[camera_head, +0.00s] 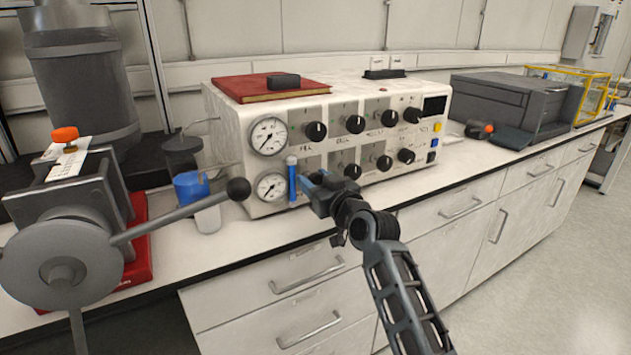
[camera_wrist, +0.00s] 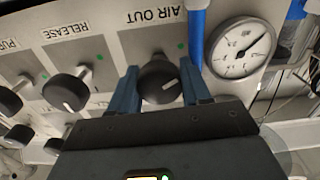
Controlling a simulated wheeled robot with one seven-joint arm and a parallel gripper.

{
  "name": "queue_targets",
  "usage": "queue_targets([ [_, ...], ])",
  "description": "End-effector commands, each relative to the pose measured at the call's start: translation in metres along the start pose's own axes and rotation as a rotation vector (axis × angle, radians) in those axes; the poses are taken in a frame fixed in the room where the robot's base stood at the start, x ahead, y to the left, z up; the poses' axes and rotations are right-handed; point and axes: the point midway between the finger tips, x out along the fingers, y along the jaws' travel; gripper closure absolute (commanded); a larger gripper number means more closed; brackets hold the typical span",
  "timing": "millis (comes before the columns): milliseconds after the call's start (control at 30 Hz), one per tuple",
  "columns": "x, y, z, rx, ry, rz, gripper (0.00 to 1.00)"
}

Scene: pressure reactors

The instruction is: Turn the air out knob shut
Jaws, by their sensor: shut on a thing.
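The air out knob (camera_wrist: 158,80) is black and round, on the white control box (camera_head: 228,160), under the label "AIR OUT", which reads upside down in the wrist view. Its white mark slants toward the upper right there. My gripper (camera_wrist: 160,77) is shut on the knob, one blue finger on each side. In the head view my gripper (camera_head: 313,183) is at the lower left of the panel and hides this knob. The lower pressure gauge (camera_head: 271,186) is just left of it, and also shows in the wrist view (camera_wrist: 238,48).
A blue vertical tube (camera_head: 292,180) stands close beside my gripper. The release knob (camera_wrist: 66,91) is the neighbouring one. A reactor lever with a black ball (camera_head: 238,189) reaches toward the box's left side.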

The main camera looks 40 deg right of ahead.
Motion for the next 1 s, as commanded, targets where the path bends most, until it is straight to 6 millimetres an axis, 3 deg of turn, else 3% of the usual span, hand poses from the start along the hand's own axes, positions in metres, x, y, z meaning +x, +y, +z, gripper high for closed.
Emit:
queue_targets([
  [100, -0.0001, -0.0001, 0.0, 0.0, 0.0, 0.0, 0.83],
  [467, -0.0001, 0.0001, -0.0007, 0.058, 0.0, 0.0, 0.83],
  [1000, 0.0, 0.0015, -0.0025, 0.499, 0.001, 0.0, 0.83],
])
